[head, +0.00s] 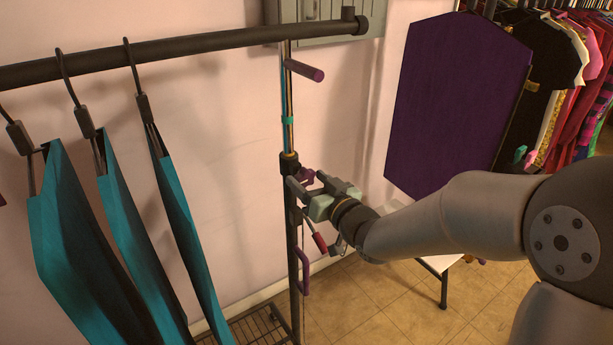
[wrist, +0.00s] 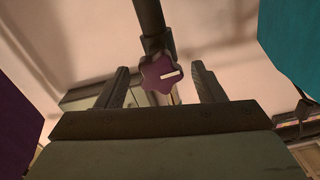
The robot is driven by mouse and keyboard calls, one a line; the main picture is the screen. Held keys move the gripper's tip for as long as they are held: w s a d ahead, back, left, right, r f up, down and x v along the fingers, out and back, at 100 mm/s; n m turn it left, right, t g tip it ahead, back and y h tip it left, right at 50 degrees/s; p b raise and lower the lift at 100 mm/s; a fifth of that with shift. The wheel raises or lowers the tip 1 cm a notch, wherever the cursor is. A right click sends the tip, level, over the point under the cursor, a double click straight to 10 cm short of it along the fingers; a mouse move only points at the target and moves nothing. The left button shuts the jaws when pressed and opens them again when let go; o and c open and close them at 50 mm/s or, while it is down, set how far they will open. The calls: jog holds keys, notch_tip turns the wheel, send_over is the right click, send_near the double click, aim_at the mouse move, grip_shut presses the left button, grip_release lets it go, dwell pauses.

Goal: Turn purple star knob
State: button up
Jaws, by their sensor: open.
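The purple star knob (wrist: 160,71) shows in the wrist view with a pale mark on its face. It sits on a dark upright pole (wrist: 150,20). My gripper (wrist: 162,82) is open, with one finger on each side of the knob; I cannot tell whether either finger touches it. In the head view my gripper (head: 310,192) is at the pole just below its dark collar, and a bit of the purple knob (head: 304,176) shows there, partly hidden by the fingers.
Teal garments (head: 75,240) hang from a dark rail (head: 180,48) at the left. A purple peg (head: 305,70) sticks out higher on the pole, and a purple hook (head: 304,272) is lower. A purple board (head: 455,110) and a clothes rack stand at the right.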

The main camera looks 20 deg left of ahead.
jog(key=shift+x, duration=0.95)
jog(key=shift+c, duration=0.3)
jog(key=c, duration=0.9)
